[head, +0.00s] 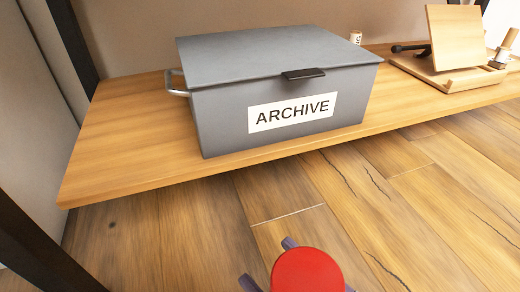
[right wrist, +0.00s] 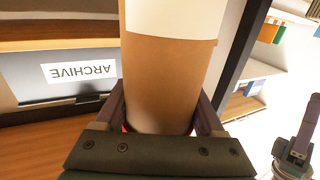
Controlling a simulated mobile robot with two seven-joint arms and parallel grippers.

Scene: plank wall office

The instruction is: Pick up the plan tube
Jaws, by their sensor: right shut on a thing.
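The plan tube is a brown cardboard cylinder (right wrist: 165,80) with a white band, and it fills the middle of the right wrist view. In the head view its round red cap (head: 307,272) shows at the bottom edge, seen from above; the tube's body is hidden below it. My right gripper (right wrist: 162,108) is shut on the tube, with one purple finger on each side of it. Purple finger parts also show around the cap in the head view. What looks like my left gripper (right wrist: 298,140) is at the right of the right wrist view, apart from the tube; its jaw opening is unclear.
A grey archive box (head: 225,110) with a lid and side handle stands on a low wooden shelf (head: 120,150). A wooden stand (head: 455,40) is on the shelf at the right. Dark posts (head: 40,245) stand at the left. Plank floor (head: 390,200) in front is clear.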

